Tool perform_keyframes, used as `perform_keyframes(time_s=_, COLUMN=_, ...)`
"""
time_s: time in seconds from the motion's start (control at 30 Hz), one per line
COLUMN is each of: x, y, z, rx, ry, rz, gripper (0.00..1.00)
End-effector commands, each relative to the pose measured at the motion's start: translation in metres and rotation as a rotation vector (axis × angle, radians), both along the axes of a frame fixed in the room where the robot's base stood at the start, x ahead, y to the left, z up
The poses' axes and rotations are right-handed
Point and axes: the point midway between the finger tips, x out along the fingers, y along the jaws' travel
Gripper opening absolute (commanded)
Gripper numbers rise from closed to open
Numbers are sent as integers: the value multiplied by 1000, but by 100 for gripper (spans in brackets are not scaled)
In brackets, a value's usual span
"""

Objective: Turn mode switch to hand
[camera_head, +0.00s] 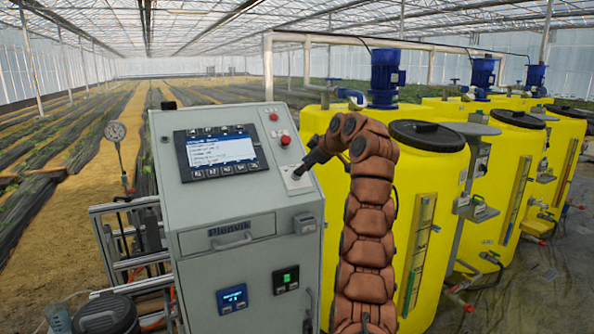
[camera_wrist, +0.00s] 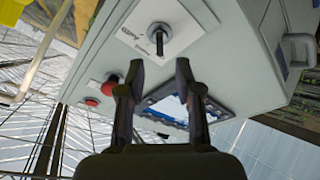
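The mode switch (camera_wrist: 159,38) is a dark rotary knob on a white label plate (camera_wrist: 185,18) on the grey control cabinet (camera_head: 240,275). In the head view the plate (camera_head: 297,181) shows on the right of the cabinet's sloped top, and the knob is hidden or too small to make out. My gripper (camera_wrist: 159,67) is open, its two fingers apart and empty. The knob shows just beyond the fingertips, roughly centred between them. My gripper (camera_head: 306,166) is close above the plate; contact cannot be told.
Two red buttons (camera_head: 285,140) (camera_head: 273,116) and a screen panel (camera_head: 218,152) sit left of the switch. Yellow tanks (camera_head: 390,160) with blue motors stand close on the right of my arm. A gauge (camera_head: 115,131) stands left of the cabinet.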

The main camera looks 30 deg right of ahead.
Motion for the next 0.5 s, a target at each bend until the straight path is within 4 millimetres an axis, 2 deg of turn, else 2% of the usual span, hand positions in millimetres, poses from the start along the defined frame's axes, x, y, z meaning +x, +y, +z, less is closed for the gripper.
perform_keyframes(time_s=0.3, x=33, y=4, z=-23, rx=2, ry=1, rz=1, gripper=34)
perform_keyframes(time_s=0.5, x=46, y=6, z=-37, rx=2, ry=3, rz=1, gripper=34)
